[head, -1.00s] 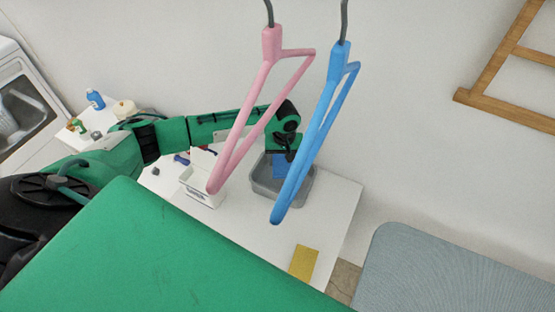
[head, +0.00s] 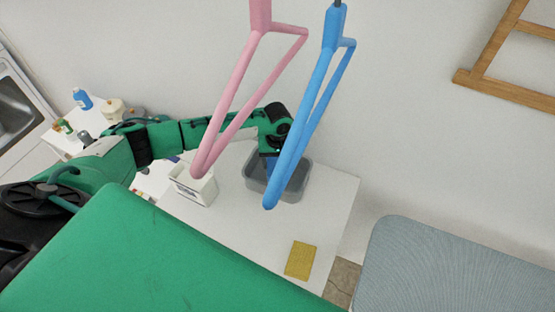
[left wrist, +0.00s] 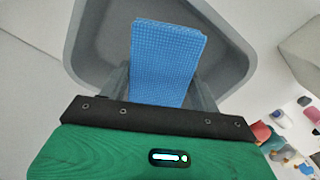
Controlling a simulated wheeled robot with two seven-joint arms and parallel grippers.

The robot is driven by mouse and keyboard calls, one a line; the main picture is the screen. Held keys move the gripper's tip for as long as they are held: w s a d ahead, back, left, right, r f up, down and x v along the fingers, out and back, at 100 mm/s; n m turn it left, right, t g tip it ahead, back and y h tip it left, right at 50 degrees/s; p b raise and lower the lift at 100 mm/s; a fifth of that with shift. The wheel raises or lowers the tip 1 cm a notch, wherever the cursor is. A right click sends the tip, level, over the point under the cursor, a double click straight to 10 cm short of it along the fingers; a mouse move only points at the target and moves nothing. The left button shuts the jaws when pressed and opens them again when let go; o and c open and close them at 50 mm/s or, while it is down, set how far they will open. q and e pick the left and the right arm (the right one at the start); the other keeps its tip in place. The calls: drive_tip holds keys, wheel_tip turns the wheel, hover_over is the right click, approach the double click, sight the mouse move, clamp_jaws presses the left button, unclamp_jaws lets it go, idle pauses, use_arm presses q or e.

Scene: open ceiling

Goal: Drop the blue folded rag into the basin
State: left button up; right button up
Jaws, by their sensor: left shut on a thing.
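The blue folded rag (left wrist: 165,60) is held between the fingers of my left gripper (left wrist: 160,88) in the left wrist view. The grey basin (left wrist: 232,50) lies beyond the rag there, and the rag is over its inside. In the head view the basin (head: 300,186) stands on the white table, and my left gripper (head: 270,160) is above its left part. A blue hanger partly hides the gripper and basin in the head view. I cannot tell whether the rag touches the basin floor. My right gripper is not in view.
A white container (head: 195,190) stands left of the basin on the white table (head: 240,240). A yellow cloth (head: 300,260) lies near the front right. A pink hanger (head: 232,95) and a blue hanger (head: 305,120) hang in front. Small bottles (head: 82,98) stand at the left.

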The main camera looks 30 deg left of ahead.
use_arm(q)
drive_tip(key=o, duration=0.9)
drive_tip(key=shift+o, duration=0.2)
wheel_tip(320, 180, up, 14)
drive_tip(key=b, duration=0.2)
drive_tip(key=shift+b, duration=0.4)
drive_tip(key=shift+s+f, duration=0.1)
drive_tip(key=shift+f, duration=0.1)
